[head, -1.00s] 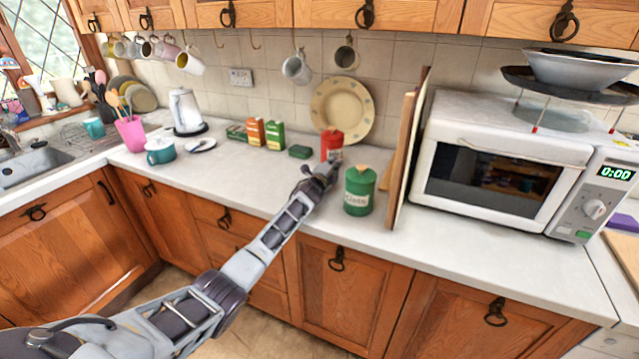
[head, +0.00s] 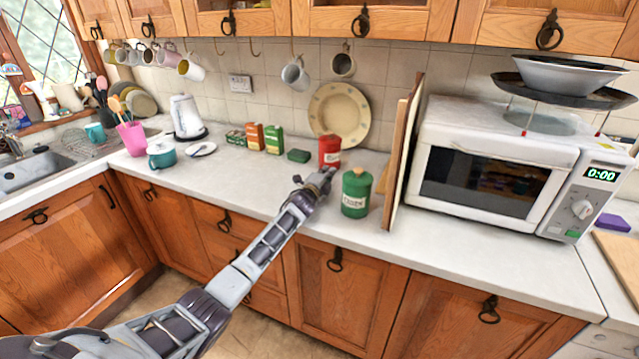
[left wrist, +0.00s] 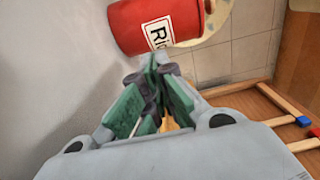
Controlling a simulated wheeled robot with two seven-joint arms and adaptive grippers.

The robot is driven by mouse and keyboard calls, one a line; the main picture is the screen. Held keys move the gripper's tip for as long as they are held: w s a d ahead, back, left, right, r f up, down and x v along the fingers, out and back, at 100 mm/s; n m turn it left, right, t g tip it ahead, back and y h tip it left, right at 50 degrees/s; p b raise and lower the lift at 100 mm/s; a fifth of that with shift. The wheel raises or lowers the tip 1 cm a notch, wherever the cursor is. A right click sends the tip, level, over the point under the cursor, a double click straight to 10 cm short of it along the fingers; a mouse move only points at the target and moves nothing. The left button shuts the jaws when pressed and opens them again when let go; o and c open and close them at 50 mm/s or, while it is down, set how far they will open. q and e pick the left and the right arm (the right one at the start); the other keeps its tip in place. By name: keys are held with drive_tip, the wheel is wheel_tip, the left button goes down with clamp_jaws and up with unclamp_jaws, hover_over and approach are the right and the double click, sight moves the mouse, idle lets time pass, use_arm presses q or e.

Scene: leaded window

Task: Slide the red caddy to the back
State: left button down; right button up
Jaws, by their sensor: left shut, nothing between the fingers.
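The red caddy (head: 329,152) stands upright on the counter, in front of the large cream plate that leans on the tiled wall. It also shows in the left wrist view (left wrist: 155,22) with a white label that reads "Ri". My left gripper (head: 326,174) is just in front of the caddy, low over the counter. In the left wrist view its fingers (left wrist: 155,65) are together and empty, close to the caddy's lower part; I cannot tell whether they touch it. My right gripper is not in view.
A green caddy (head: 356,193) stands close to the right of my left gripper. Wooden boards (head: 402,155) lean upright beside the microwave (head: 497,172). A dark green block (head: 299,156) and small boxes (head: 273,140) sit to the left.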

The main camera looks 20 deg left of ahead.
use_arm(q)
drive_tip(key=shift+s+a+f, duration=0.1)
drive_tip(key=shift+s, duration=2.5)
drive_tip(key=shift+s+a, duration=0.1)
drive_tip(key=shift+s, duration=1)
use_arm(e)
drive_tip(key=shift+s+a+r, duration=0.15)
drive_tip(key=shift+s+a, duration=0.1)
